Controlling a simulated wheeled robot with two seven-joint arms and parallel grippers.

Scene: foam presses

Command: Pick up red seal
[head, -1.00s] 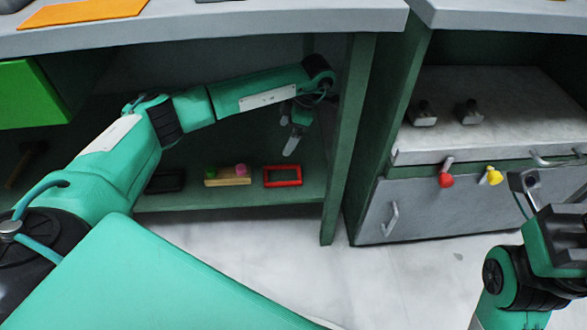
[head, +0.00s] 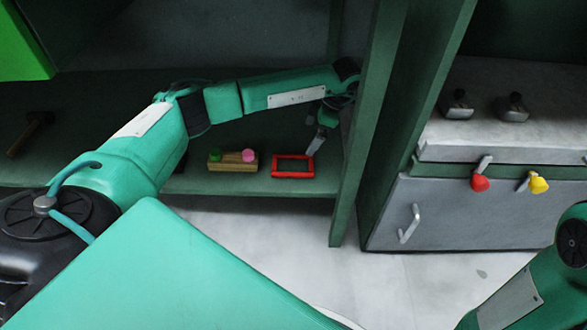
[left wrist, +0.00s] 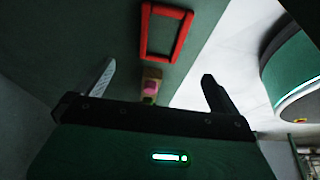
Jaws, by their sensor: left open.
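The red seal (head: 275,166) is a rectangular red frame lying flat on the shelf. In the left wrist view the red seal (left wrist: 146,42) lies ahead of the fingers, toward the top. My left gripper (head: 318,142) is just above and beside the seal's right end in the head view, apart from it. In the left wrist view my left gripper (left wrist: 158,85) has its two fingers wide apart with nothing between them in its grip. My right arm shows at the lower right of the head view, but its gripper is out of the picture.
A wooden block (head: 232,168) with a green and a pink knob sits left of the seal. The shelf's upright side panel (head: 352,165) stands close to the right. A hammer (head: 30,132) lies far left. A grey cabinet (head: 450,225) with red and yellow knobs stands right.

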